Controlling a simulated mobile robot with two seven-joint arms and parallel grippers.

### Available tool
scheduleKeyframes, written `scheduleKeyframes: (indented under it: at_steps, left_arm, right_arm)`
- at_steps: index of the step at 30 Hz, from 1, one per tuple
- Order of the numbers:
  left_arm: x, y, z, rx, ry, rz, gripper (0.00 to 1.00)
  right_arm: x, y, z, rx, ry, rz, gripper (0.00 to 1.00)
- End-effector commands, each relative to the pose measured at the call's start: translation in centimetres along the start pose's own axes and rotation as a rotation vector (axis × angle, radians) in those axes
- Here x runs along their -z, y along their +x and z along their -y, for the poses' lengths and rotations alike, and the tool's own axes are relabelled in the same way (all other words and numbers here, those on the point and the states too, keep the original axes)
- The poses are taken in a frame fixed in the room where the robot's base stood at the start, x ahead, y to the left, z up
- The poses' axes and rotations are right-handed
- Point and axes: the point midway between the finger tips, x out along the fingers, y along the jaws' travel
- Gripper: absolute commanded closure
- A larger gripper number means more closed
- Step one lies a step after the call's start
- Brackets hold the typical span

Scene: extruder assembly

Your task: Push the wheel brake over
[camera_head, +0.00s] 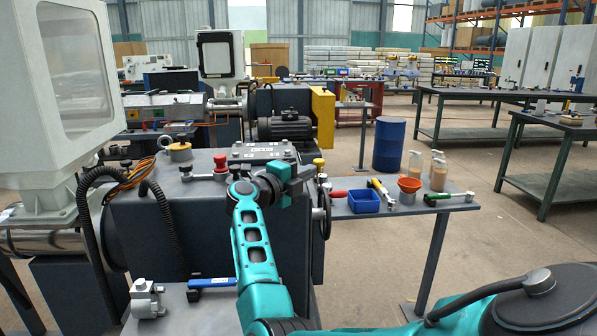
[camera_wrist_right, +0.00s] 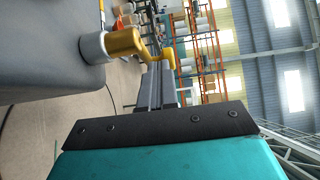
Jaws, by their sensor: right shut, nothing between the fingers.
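The wheel brake appears to be the yellow-topped part (camera_head: 318,163) at the right edge of the grey machine top, above a dark handwheel (camera_head: 322,215). In the right wrist view a yellow lever (camera_wrist_right: 124,41) sticks out of a pale grey cylindrical base. Its bent end reaches close to my fingertips; I cannot tell if they touch. My right gripper (camera_head: 301,178) is over the machine's right edge, just left of the yellow part. Its fingers (camera_wrist_right: 158,72) are shut and empty. My left gripper is out of view.
A side table holds a blue bin (camera_head: 363,201), an orange funnel (camera_head: 409,185) and tools. A blue-handled tool (camera_head: 212,283) lies on the lower shelf.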

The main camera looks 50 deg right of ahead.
Motion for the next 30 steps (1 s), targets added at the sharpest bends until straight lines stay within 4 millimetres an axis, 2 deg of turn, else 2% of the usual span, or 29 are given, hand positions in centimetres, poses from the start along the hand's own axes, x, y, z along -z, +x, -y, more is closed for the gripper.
scheduleKeyframes:
  at_steps: [11,25,30]
  left_arm:
    - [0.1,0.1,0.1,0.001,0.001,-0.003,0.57]
    - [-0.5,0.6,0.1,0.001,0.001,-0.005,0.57]
    - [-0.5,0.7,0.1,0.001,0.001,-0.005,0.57]
  right_arm:
    - [-0.1,-0.1,0.0,0.0,0.0,0.0,1.0]
    - [-1.7,-3.0,-0.1,-0.001,0.0,0.002,1.0]
    - [-2.0,-3.5,0.0,0.001,0.0,0.0,1.0]
